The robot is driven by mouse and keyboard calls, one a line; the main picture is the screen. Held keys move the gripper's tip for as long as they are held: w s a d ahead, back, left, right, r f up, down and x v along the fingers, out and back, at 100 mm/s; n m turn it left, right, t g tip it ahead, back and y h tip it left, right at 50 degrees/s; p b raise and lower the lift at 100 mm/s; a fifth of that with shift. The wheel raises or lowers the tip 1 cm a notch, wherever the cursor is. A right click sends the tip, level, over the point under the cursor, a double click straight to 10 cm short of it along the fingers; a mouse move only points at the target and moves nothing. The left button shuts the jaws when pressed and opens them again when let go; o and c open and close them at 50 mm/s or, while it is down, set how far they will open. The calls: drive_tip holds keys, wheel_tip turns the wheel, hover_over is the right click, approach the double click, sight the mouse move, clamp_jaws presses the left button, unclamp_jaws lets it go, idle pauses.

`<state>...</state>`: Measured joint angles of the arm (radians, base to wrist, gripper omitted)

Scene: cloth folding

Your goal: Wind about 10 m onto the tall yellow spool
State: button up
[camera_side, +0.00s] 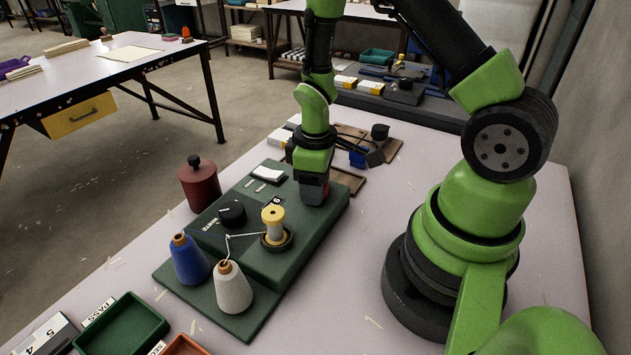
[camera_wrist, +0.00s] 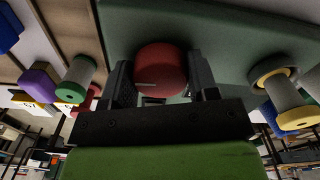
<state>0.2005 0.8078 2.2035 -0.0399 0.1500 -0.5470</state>
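The tall yellow spool (camera_side: 273,214) stands upright on the spindle of the green winder (camera_side: 240,262). Pale thread covers its middle; it also shows at the right of the wrist view (camera_wrist: 290,103). A white thread runs from the white cone (camera_side: 233,290) over a thin wire guide towards the spool. My gripper (camera_side: 313,197) points down over the winder's right end, behind the spool. In the wrist view, its fingers (camera_wrist: 160,90) are apart, with a round red button (camera_wrist: 160,68) between and beyond them. Whether they touch the button is unclear.
A blue cone (camera_side: 189,260) stands beside the white one. The winder carries a black dial (camera_side: 232,213) and a small display (camera_side: 277,201). A dark red pot (camera_side: 199,184) stands behind its left side. Wooden trays (camera_side: 347,178) lie behind my gripper; a green tray (camera_side: 120,328) is front left.

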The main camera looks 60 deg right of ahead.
drive_tip(key=shift+m, duration=1)
drive_tip(key=o, duration=0.9)
drive_tip(key=shift+o, duration=0.2)
drive_tip(key=shift+r, duration=0.1)
wheel_tip(320, 180, up, 10)
drive_tip(key=shift+f, duration=0.1)
